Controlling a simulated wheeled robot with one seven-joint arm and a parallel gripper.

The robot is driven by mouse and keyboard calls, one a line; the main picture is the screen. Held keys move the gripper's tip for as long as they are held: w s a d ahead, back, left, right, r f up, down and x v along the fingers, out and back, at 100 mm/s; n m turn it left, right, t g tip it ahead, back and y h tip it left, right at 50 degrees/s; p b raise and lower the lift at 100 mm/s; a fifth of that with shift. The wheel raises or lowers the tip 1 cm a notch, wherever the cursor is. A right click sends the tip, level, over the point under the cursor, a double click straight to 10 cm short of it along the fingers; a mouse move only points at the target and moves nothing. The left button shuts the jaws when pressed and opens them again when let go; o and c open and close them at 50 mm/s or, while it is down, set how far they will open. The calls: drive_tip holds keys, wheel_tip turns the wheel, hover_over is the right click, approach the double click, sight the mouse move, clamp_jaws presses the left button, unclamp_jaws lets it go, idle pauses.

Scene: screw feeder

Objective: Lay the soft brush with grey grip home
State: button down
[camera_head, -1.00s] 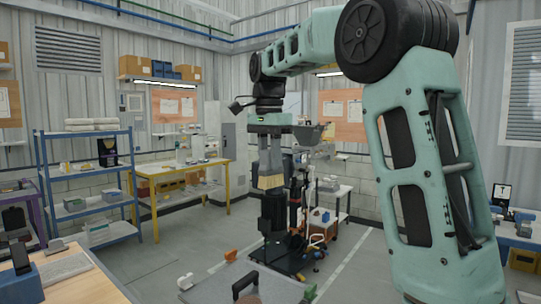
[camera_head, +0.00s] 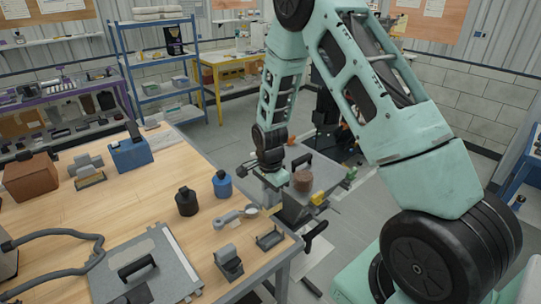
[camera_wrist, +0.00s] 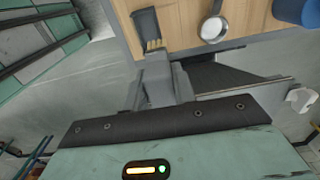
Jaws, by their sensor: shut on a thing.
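My gripper (camera_wrist: 165,78) shows its grey fingers in the wrist view, shut on the soft brush (camera_wrist: 147,24). In the head view my gripper (camera_head: 272,184) is low beside the workbench's far right corner, over the grey surface beyond the edge. The brush cannot be made out there. A small dark open holder (camera_head: 270,239) lies on the bench near that corner. I cannot tell whether it is the brush's home.
The wooden workbench (camera_head: 175,215) bears a black bottle (camera_head: 187,203), a blue bottle (camera_head: 222,185), a round-ended hand tool (camera_head: 251,212), a grey stand (camera_head: 229,262) and a grey plate with a handle (camera_head: 150,265). A brown cylinder (camera_head: 303,181) stands right of my gripper.

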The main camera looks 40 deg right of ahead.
sight(268, 208)
drive_tip(key=shift+s+a+f, duration=1.05)
drive_tip(key=shift+s+a, duration=0.15)
drive_tip(key=shift+a, duration=0.05)
drive_tip(key=shift+f, duration=0.1)
drive_tip(key=shift+f+b, duration=1.5)
drive_tip(key=shift+f, duration=0.6)
drive_tip(key=shift+f, duration=0.2)
drive_tip(key=shift+f+b, duration=0.9)
drive_tip(key=shift+f, duration=0.05)
drive_tip(key=shift+f, duration=0.15)
drive_tip(key=shift+f+b, duration=0.25)
drive_tip(key=shift+b, duration=0.05)
drive_tip(key=shift+f+b, duration=0.4)
drive_tip(key=shift+f, duration=0.15)
